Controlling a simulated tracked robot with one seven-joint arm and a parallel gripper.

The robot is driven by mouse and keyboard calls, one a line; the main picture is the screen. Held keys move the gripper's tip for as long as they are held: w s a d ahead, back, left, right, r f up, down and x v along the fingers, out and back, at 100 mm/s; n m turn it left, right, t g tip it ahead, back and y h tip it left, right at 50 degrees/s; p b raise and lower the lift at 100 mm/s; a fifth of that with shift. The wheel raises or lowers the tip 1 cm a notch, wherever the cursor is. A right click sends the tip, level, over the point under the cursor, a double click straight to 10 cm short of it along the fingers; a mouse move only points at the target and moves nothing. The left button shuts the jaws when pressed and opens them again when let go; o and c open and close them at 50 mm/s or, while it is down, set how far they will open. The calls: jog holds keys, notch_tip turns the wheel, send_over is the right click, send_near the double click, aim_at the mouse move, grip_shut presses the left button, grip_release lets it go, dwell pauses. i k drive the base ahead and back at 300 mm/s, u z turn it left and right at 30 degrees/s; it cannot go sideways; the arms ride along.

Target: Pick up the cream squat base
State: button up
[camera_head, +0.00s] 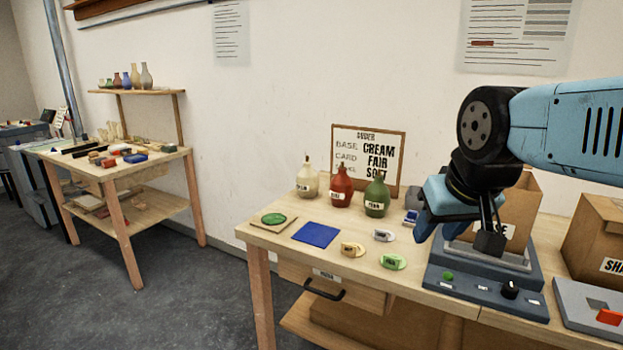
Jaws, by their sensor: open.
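The cream squat base (307,183) stands upright on the wooden table, at the left of a row of three bottle-shaped bases. It has a narrow neck and a small label on its front. A red base (341,188) and a green base (377,197) stand to its right. My gripper (489,240) points down over the grey-blue device at the table's right, well to the right of the bases. It is open, with nothing seen in it, though its fingers overlap in this view.
In front lie a green disc on a board (273,219), a blue mat (316,235) and several small labelled tags. The device (485,283) and cardboard boxes (597,240) fill the right.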

aim_at(306, 182)
jog(key=u, duration=0.15)
jog(key=i, duration=1.05)
jog(key=u, duration=0.95)
jog(key=i, duration=0.55)
jog(key=u, duration=0.25)
jog(key=k, duration=0.8)
jog(key=u, duration=0.25)
jog(key=i, duration=0.75)
jog(key=z, duration=0.1)
